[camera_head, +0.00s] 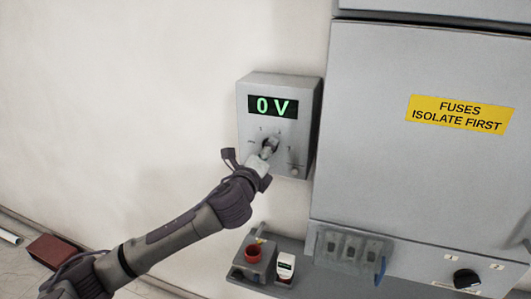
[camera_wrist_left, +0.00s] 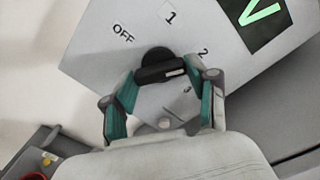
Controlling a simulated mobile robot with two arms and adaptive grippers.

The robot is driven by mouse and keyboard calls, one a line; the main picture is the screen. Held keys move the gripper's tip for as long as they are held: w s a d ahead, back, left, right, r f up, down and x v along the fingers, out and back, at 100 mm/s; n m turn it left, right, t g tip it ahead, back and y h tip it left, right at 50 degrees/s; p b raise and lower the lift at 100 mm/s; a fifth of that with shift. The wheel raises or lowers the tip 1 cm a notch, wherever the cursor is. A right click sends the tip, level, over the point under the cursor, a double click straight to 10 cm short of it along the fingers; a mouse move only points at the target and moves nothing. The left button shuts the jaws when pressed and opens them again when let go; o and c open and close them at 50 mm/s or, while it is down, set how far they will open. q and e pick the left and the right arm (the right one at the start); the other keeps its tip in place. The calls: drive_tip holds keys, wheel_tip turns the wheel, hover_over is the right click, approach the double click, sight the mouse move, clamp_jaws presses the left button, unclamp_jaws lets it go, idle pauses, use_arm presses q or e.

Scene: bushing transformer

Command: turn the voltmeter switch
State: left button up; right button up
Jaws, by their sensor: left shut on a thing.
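The voltmeter (camera_head: 298,97) is a grey box on the wall, and its display reads 0 V in green. Its black rotary switch (camera_wrist_left: 160,66) shows in the left wrist view, with the labels OFF, 1, 2 and 3 around it. My left gripper (camera_wrist_left: 164,86) has its fingers on both sides of the switch's bar and is shut on it. In the head view the left gripper (camera_head: 267,152) covers most of the switch. The exact position the switch points to is hard to tell. My right gripper is not in view.
A large grey cabinet (camera_head: 380,80) with a yellow fuse label (camera_head: 460,114) stands to the right. The wall left is clear.

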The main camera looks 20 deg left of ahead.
use_arm(q)
drive_tip(key=o, duration=1.2)
drive_tip(key=shift+c, duration=0.2)
drive_tip(key=shift+s, duration=0.1)
drive_tip(key=s, duration=1.1)
drive_tip(key=shift+s+a, duration=0.2)
drive_tip(key=shift+s, duration=0.2)
drive_tip(key=shift+f, duration=0.1)
